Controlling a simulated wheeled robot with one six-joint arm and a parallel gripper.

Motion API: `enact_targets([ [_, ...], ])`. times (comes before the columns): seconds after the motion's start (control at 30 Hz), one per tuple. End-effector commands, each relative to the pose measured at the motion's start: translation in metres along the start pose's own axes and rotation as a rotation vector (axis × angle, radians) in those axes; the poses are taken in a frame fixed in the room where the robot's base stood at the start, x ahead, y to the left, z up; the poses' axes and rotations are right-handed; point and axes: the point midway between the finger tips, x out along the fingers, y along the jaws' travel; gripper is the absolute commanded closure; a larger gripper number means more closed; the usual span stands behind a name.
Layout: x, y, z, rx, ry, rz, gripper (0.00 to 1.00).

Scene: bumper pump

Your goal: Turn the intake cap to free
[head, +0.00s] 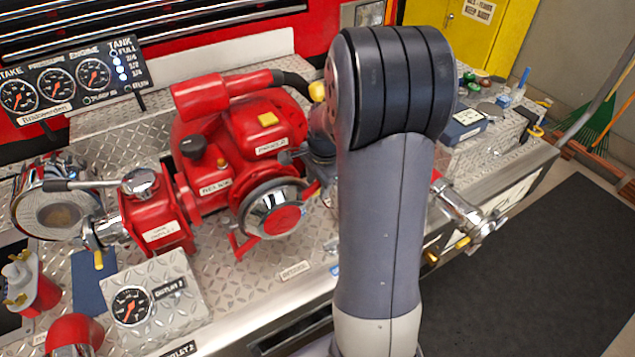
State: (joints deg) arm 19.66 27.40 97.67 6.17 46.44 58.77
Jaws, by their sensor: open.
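A round cap (272,212) with a chrome rim and red centre sits on the front of the red pump (255,130). I take it for the intake cap, but I cannot read a label that confirms this. My arm stands upright in front of the pump's right side. My gripper (302,173) shows only in part at the arm's left edge, just up and right of the cap. It is open, with nothing seen between its jaws. The arm hides most of the gripper, so I cannot tell whether it touches the pump.
A gauge panel (70,84) stands at the back left. A chrome-ringed round fitting (55,212) and a lever valve (160,222) lie left of the pump. An outlet gauge plate (155,300) is in front. A chrome outlet (470,222) sticks out to the right. The dark floor mat (540,270) is clear.

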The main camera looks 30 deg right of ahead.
Motion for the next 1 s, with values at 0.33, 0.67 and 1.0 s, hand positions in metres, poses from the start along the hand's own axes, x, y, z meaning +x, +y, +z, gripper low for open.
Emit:
enact_targets([
  [0.33,0.0069,0.0003,0.0002,0.000,0.000,0.000,0.59],
  [0.67,0.0065,0.0002,0.0001,0.000,0.000,0.000,0.82],
  [1.0,0.0064,0.0002,0.0000,0.000,0.000,0.000,1.00],
])
